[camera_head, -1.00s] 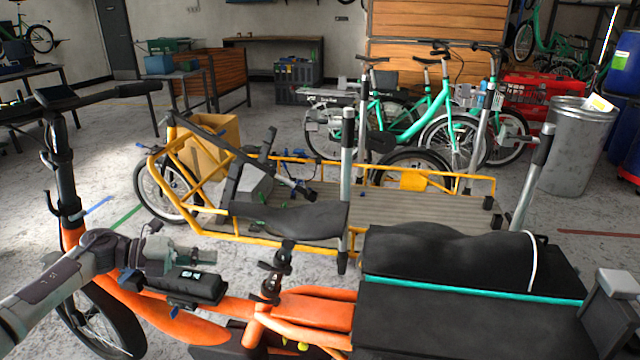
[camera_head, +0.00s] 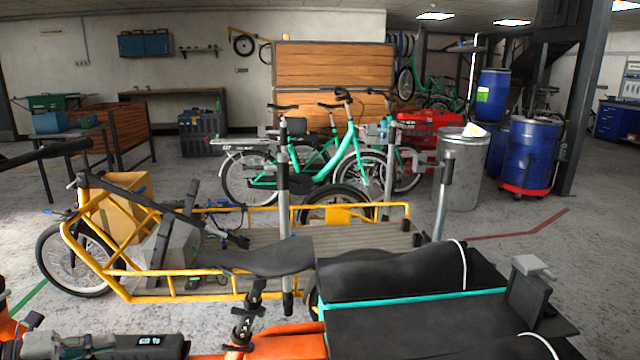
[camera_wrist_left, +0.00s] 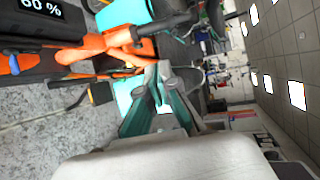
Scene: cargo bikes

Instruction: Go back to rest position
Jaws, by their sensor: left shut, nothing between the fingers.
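My left gripper (camera_head: 95,343) is low at the left edge of the head view, partly cut off, beside a black box with a small lit display (camera_head: 150,342) on an orange cargo bike (camera_head: 285,342). In the left wrist view the gripper's teal and grey fingers (camera_wrist_left: 160,82) come together with nothing between them. The orange bike frame (camera_wrist_left: 110,45) lies beyond them, with a display reading 60 % at the top left corner. My right gripper is in neither view.
A yellow cargo bike (camera_head: 180,297) stands just behind the orange one. Green bikes (camera_head: 350,150), a metal bin (camera_head: 460,170) and blue barrels (camera_head: 530,155) stand farther back. The floor (camera_head: 580,240) at the right is clear.

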